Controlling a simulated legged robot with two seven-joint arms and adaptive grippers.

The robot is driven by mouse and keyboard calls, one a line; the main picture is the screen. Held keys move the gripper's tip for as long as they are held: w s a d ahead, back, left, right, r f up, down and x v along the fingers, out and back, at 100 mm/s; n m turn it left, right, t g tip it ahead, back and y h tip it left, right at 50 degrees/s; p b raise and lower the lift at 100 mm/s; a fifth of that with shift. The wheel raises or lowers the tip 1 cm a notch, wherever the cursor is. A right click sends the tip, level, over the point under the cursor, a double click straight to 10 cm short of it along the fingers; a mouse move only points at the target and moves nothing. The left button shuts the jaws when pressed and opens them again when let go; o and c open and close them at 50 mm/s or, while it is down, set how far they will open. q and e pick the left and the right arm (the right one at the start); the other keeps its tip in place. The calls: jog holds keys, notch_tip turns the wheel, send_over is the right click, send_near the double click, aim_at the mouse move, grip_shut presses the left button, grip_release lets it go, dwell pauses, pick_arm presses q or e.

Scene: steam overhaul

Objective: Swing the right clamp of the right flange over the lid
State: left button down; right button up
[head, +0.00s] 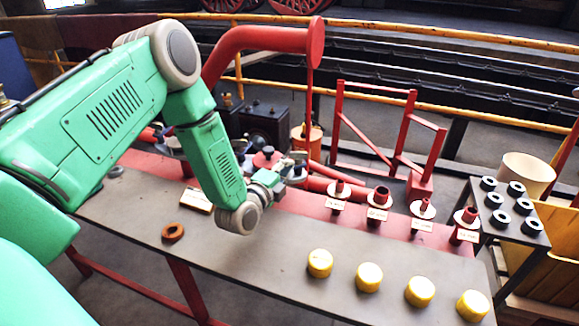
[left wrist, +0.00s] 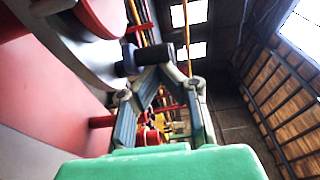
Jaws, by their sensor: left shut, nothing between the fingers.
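My left gripper (head: 298,168) reaches over the back of the bench, just right of a red lid (head: 267,157) on the right flange. In the left wrist view its fingers (left wrist: 166,55) are closed together and empty. There the grey flange rim (left wrist: 80,62) fills the upper left, with a red disc (left wrist: 107,14), likely the lid, above it. A dark cylindrical piece (left wrist: 127,61), likely part of the right clamp, stands at the rim just left of the fingertips; I cannot tell whether they touch. The clamp is mostly hidden by my gripper in the head view. My right gripper is out of view.
Several yellow caps (head: 368,277) line the bench front. Several red fittings on pale discs (head: 380,198) stand on the red strip behind. A brown ring (head: 173,232) lies at left. A large red pipe (head: 265,39) and red frame (head: 375,130) rise behind. A side stand holds black rings (head: 501,221).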

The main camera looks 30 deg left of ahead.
pick_arm(q)
jog(key=shift+w+a+m+h+p, duration=0.1)
jog(key=shift+a+m+h+p, duration=0.15)
jog(key=shift+m+h, duration=0.4)
jog(key=shift+a+m+h+p, duration=0.25)
jog(key=shift+m+h, duration=0.1)
jog(key=shift+h, duration=0.6)
jog(key=m+h, duration=0.1)
jog(key=a+m+g+h, duration=0.1)
jog(key=h, duration=0.1)
jog(key=m+h, duration=0.1)
jog(key=shift+w+a+f+h, duration=0.1)
jog(key=shift+w+a+h, duration=0.15)
jog(key=shift+h, duration=0.15)
jog(key=shift+w+a+g, duration=0.3)
jog(key=shift+a, duration=0.1)
jog(key=shift+w+a+r, duration=0.15)
jog(key=shift+r, duration=0.05)
